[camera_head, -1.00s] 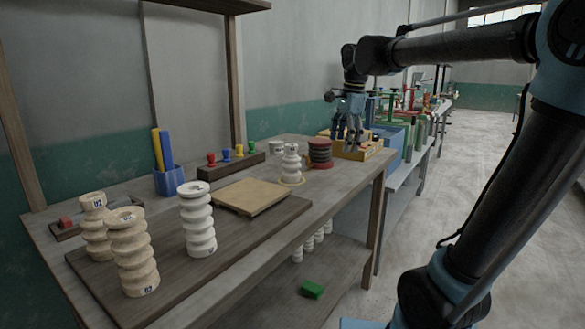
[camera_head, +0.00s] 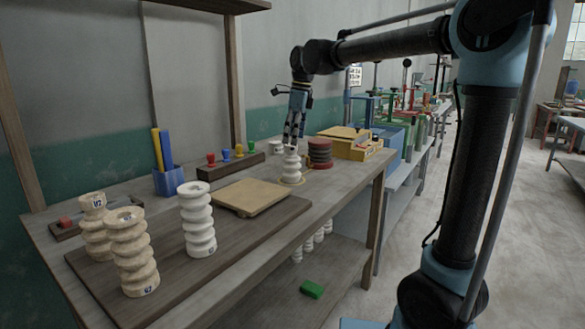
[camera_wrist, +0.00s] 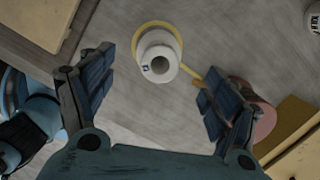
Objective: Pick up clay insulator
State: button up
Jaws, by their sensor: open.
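A pale ribbed clay insulator (camera_head: 291,167) stands upright on a thin yellow ring on the bench. My gripper (camera_head: 294,145) is just above it, pointing down. In the wrist view my gripper (camera_wrist: 155,95) is open, its two dark padded fingers wide apart. The insulator's top (camera_wrist: 160,56), with a dark hole and a small blue mark, lies between the fingers but toward the far side, apart from both. A white insulator (camera_head: 197,218) and two beige marked insulators (camera_head: 134,252), (camera_head: 95,226) stand upright on the dark board at the front left.
A tan slab (camera_head: 249,197) lies left of the ringed insulator. Dark red discs (camera_head: 320,153) and a yellow box (camera_head: 349,146) stand close on its right. A rack with coloured knobs (camera_head: 231,162) and a blue holder (camera_head: 168,181) are behind.

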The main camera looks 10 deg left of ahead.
aim_at(290, 165)
jog(key=f, duration=0.3)
jog(key=a+f, duration=0.1)
jog(key=f, duration=0.6)
jog(key=shift+a+f, duration=0.25)
jog(key=shift+f, duration=0.15)
jog(key=shift+r, duration=0.1)
jog(key=c, duration=1.7)
